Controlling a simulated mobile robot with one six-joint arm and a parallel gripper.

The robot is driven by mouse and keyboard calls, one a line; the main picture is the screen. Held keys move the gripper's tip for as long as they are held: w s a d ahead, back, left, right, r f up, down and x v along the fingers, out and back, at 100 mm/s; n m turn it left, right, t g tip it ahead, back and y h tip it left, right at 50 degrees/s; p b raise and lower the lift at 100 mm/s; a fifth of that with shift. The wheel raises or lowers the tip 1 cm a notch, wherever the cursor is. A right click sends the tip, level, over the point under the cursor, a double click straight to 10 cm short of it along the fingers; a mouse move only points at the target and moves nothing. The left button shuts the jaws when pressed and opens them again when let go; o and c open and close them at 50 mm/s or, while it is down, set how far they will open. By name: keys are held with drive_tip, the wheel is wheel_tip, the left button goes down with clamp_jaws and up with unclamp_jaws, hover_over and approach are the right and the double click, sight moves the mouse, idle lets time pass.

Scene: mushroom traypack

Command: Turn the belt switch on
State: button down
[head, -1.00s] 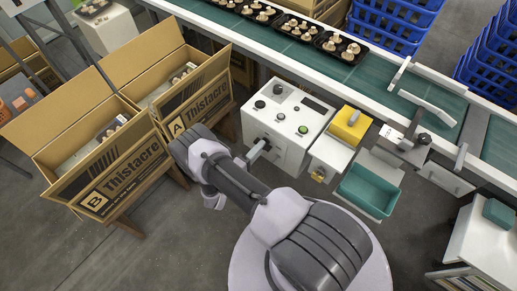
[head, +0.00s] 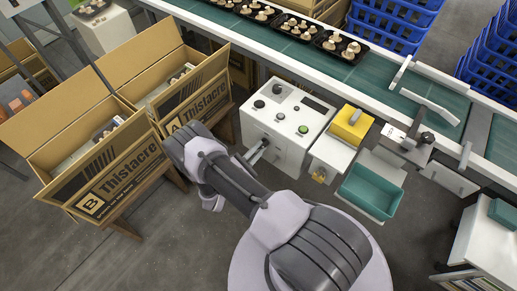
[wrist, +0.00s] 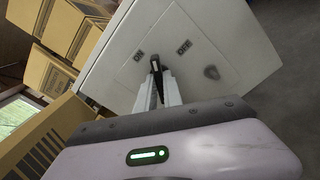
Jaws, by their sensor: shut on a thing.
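The white control box (head: 282,152) stands beside the conveyor, with knobs and a green button (head: 303,129) on top. In the wrist view its front panel (wrist: 200,73) carries an ON label (wrist: 139,55) at left and an OFF label (wrist: 184,47) at right. The dark belt switch lever (wrist: 155,65) shows between them, its tip nearer ON in the picture. My gripper (wrist: 158,88) is shut on the lever. In the head view my gripper (head: 258,152) reaches the box's front side; the lever is too small to make out there.
Open cartons A (head: 196,108) and B (head: 97,190) stand to the left of the arm. The conveyor belt (head: 381,76) carries trays of mushrooms behind the box. A yellow block (head: 351,125) and a teal bin (head: 371,190) are at right. Blue crates (head: 392,22) stand behind the belt.

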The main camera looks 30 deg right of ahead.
drive_tip(key=n, duration=0.3)
drive_tip(key=shift+n, duration=0.3)
drive_tip(key=n, duration=0.3)
drive_tip(key=shift+n, duration=0.4)
drive_tip(key=c, duration=1.5)
unclamp_jaws()
drive_tip(key=v, duration=0.7)
